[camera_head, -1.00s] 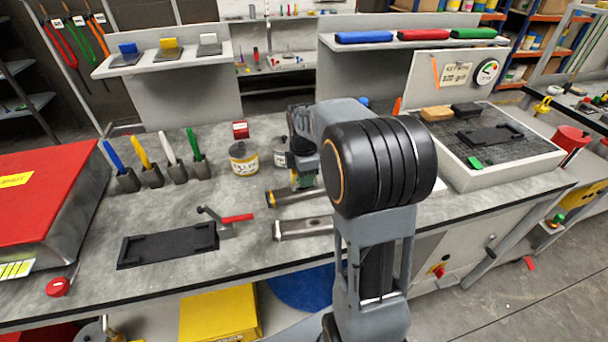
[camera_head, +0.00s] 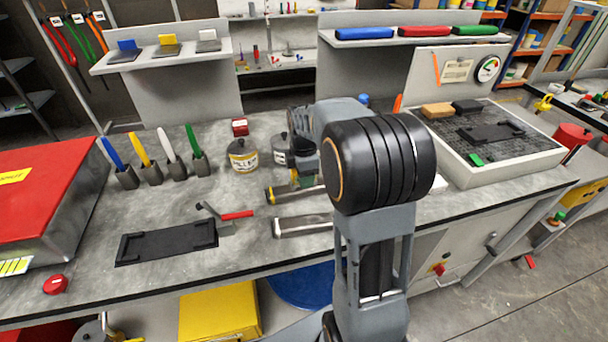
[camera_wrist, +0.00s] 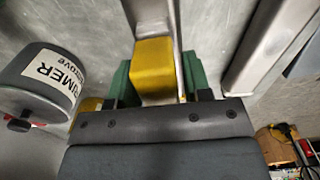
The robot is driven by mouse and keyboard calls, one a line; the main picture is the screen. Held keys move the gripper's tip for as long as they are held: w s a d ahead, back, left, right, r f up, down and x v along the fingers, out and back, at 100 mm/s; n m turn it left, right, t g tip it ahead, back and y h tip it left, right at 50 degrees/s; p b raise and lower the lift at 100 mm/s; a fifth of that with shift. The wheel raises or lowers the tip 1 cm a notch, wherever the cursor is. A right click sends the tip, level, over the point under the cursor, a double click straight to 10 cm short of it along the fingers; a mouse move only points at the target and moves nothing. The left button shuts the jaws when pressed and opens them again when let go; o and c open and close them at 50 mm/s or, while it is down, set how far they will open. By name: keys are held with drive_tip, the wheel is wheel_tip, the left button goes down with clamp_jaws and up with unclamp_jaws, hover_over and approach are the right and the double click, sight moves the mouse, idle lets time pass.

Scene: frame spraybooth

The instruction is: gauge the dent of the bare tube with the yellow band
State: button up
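The bare metal tube (camera_head: 313,192) with the yellow band (camera_head: 269,195) at its left end lies on the grey bench. In the wrist view the yellow band (camera_wrist: 154,66) shows between my green fingers, and the tube runs up from it. My gripper (camera_head: 303,180) is over this tube, pointing down. Its fingers (camera_wrist: 155,85) look open, one on either side of the band, with a narrow gap visible at the right. I cannot tell whether they touch it. No dent can be made out. My arm hides the tube's right end.
A second bare tube (camera_head: 300,226) lies parallel in front. A primer tin (camera_wrist: 45,82) stands close beside my gripper; a filler tin (camera_head: 243,155) is left of it. A red-handled tool (camera_head: 236,215) and black tray (camera_head: 168,243) lie left. Handled tools (camera_head: 160,165) stand behind.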

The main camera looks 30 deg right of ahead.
drive_tip(key=shift+o, duration=1.3)
wheel_tip(320, 180, up, 14)
drive_tip(key=p, duration=0.1)
drive_tip(key=f+m, duration=0.1)
drive_tip(key=m, duration=0.1)
drive_tip(key=f+m, duration=0.1)
drive_tip(key=m, duration=0.1)
drive_tip(key=f+m, duration=0.1)
drive_tip(key=m, duration=0.2)
drive_tip(key=shift+s+a+f+t, duration=0.1)
drive_tip(key=shift+s+f+t, duration=0.15)
drive_tip(key=shift+f+t, duration=0.05)
drive_tip(key=s+a+f+m+t+p, duration=0.1)
drive_tip(key=s+a+m, duration=0.3)
drive_tip(key=s, duration=0.4)
drive_tip(key=s+a+f+m+t+p, duration=0.1)
drive_tip(key=s+a+f+m+t, duration=0.1)
drive_tip(key=s+a+m, duration=0.3)
drive_tip(key=s, duration=0.2)
drive_tip(key=shift+s+a, duration=0.25)
drive_tip(key=shift+s, duration=0.1)
